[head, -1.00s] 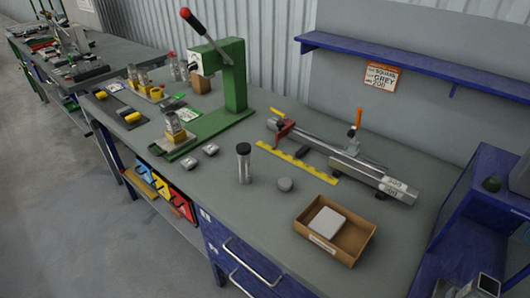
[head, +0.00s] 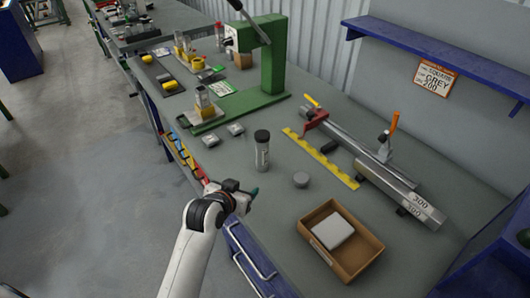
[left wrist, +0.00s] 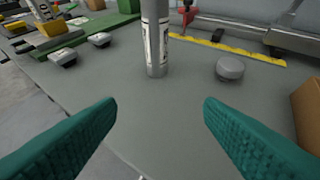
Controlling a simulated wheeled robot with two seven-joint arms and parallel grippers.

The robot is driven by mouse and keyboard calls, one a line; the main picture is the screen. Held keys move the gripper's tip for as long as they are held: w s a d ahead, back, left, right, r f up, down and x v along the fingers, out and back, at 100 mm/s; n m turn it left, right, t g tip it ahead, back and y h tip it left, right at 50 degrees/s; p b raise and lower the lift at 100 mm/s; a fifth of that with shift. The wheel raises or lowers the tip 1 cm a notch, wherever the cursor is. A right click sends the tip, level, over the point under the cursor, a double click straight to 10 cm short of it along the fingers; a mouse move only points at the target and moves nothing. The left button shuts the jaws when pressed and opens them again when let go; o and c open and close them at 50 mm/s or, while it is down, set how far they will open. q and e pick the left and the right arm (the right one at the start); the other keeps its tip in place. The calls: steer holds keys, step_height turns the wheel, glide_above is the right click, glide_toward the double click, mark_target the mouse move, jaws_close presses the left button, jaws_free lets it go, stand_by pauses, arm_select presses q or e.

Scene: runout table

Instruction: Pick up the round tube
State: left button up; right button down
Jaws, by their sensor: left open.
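The round tube (head: 262,150) is a grey upright cylinder with a dark cap and a white printed label. It stands on the grey table in the head view, left of a small round grey puck (head: 301,180). In the left wrist view the tube (left wrist: 155,40) stands ahead, between the lines of the two fingers, its top cut off by the frame. My left gripper (head: 247,192) is over the table's front edge, short of the tube. Its teal fingers (left wrist: 160,125) are spread wide with nothing between them. My right gripper does not show.
An open cardboard box (head: 352,273) with a grey block sits at the front right. A yellow ruler (head: 322,158) and a long metal clamp rail (head: 360,155) lie behind. A green press (head: 264,62) and two small grey blocks stand to the left. Bare table lies before the tube.

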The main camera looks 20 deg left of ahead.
arm_select(q)
steer(key=t, duration=0.2)
glide_toward(260, 151)
steer(key=p+x, duration=0.1)
steer(key=x, duration=0.5)
steer(key=shift+w+r, duration=0.15)
steer(key=shift+w+d+f, duration=0.15)
steer(key=shift+w+f, duration=0.1)
steer(key=shift+w, duration=0.2)
steer(key=p+x, duration=0.1)
steer(key=x, duration=0.3)
steer(key=shift+w+a+f+p, duration=0.1)
steer(key=shift+w+a+p, duration=0.1)
steer(key=shift+p, duration=0.1)
steer(key=shift+w+f, duration=0.2)
steer(key=shift+w, duration=0.05)
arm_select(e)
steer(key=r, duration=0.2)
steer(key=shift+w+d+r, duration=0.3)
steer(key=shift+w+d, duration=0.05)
arm_select(q)
jaws_close()
